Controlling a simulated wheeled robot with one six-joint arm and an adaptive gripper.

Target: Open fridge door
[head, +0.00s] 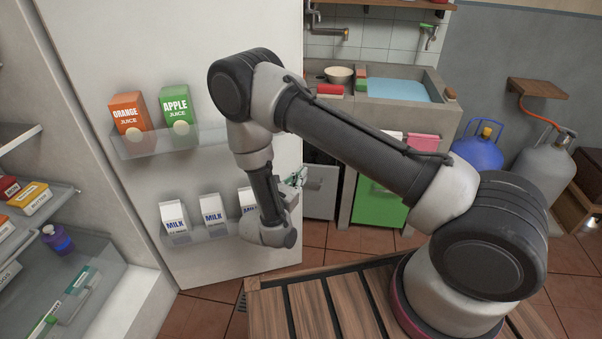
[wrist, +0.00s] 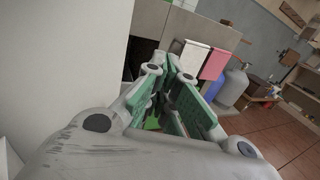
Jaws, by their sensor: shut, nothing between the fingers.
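The fridge door (head: 160,55) stands wide open in the head view, its inner face with two shelves turned toward me. The fridge interior (head: 110,290) is exposed at the left. My gripper (head: 299,178) is at the door's right edge, partly hidden behind my wrist. In the wrist view my gripper (wrist: 172,72) is shut with nothing between the fingers. A pale flat surface, seemingly the door (wrist: 60,60), fills the left of that view, beside the fingers. I cannot tell whether the gripper touches it. The outer handle is not visible.
Orange juice (head: 129,113), apple juice (head: 175,108) and milk cartons (head: 174,217) stand on the door shelves. A sink counter (head: 385,110) is behind. Blue (head: 480,149) and grey (head: 540,165) gas cylinders stand at right. Tiled floor (head: 325,238) shows between door and counter.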

